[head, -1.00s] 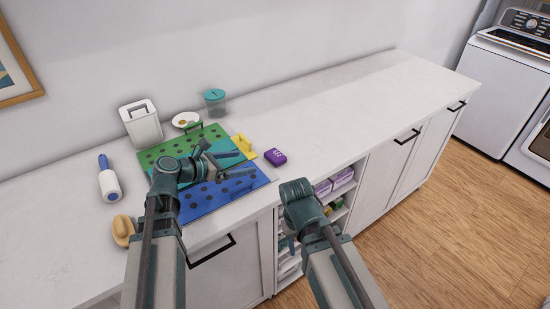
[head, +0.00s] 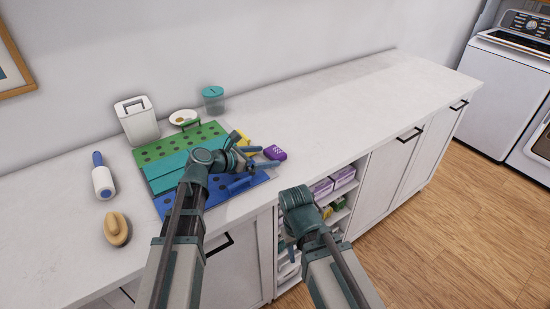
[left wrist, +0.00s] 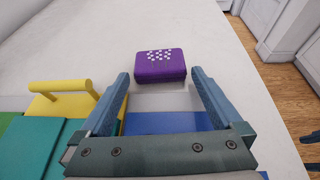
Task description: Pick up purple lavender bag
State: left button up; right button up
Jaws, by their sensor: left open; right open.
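The purple lavender bag (head: 275,153) lies on the white counter just right of the colored board. It is a small purple block with a pale dotted pattern on top. In the left wrist view the bag (left wrist: 160,66) sits ahead of and between the fingertips. My left gripper (head: 265,157) is open and empty, over the board's right side and pointing at the bag; it also shows in the left wrist view (left wrist: 160,82). My right gripper (head: 290,243) hangs low in front of the cabinet's open shelves, away from the bag. Its fingers are small and partly hidden.
The green, teal and blue board (head: 165,172) has a yellow handle (left wrist: 62,88) beside the left gripper. A lint roller (head: 103,176), a brush (head: 117,229), a white bin (head: 138,121), a dish (head: 184,117) and a lidded jar (head: 213,99) stand around it. The counter to the right is clear.

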pick_arm(q)
jog(key=shift+x, duration=0.85)
jog(key=shift+r, duration=0.1)
jog(key=shift+c, duration=0.2)
jog(key=c, duration=1)
jog(key=shift+c, duration=0.2)
jog(key=shift+r, duration=0.1)
notch_tip(320, 180, up, 10)
jog(key=p, duration=1)
